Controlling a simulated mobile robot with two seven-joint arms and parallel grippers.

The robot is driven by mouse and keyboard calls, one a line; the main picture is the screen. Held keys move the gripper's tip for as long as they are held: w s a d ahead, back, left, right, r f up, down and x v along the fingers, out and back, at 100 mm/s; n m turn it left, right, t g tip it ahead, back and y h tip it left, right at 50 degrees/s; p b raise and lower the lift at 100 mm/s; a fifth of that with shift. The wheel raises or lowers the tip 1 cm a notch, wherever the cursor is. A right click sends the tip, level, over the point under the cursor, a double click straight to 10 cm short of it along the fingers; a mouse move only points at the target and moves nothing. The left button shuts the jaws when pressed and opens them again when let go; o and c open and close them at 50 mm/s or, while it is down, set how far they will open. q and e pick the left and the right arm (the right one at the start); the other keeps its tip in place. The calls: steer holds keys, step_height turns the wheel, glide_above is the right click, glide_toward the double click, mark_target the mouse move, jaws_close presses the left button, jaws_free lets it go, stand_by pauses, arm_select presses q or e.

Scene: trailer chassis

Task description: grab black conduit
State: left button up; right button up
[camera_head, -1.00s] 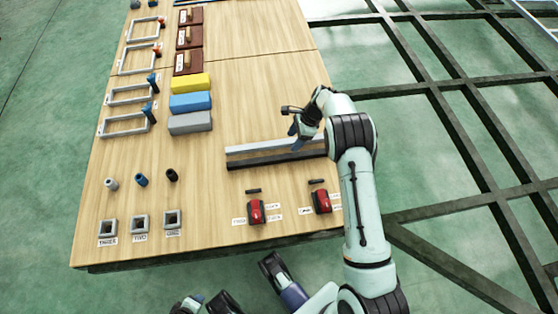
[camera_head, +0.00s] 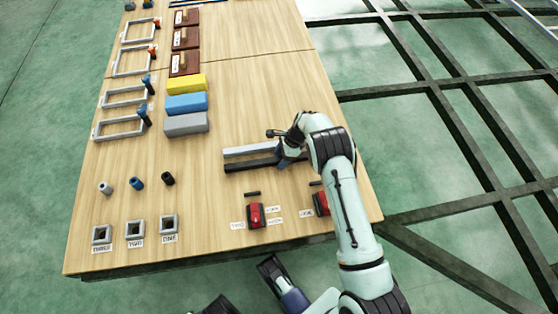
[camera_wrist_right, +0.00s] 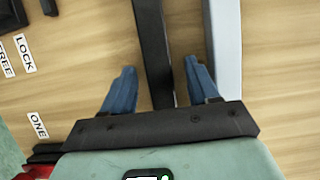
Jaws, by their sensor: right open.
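The black conduit (camera_head: 246,164) lies on the wooden table, parallel to a grey conduit (camera_head: 250,151) just behind it in the head view. My right gripper (camera_head: 286,158) is over the conduits and hides part of them. In the right wrist view, the open right gripper (camera_wrist_right: 155,78) has its blue fingers on either side of the black conduit (camera_wrist_right: 153,45), with nothing held. The right finger lies between the black conduit and the grey conduit (camera_wrist_right: 225,60). I cannot tell how far above the table the fingertips are.
Red devices (camera_head: 255,215) with labels sit near the table's front edge. Sponge-like blocks (camera_head: 186,124), grey frames (camera_head: 120,129), small cylinders (camera_head: 137,183) and square sockets (camera_head: 135,229) occupy the left side. A dark metal chassis (camera_head: 470,150) stands right of the table. The table's middle (camera_head: 260,90) is clear.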

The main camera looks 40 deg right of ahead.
steer(key=shift+r, duration=0.1)
jaws_close()
steer(key=shift+r, duration=0.1)
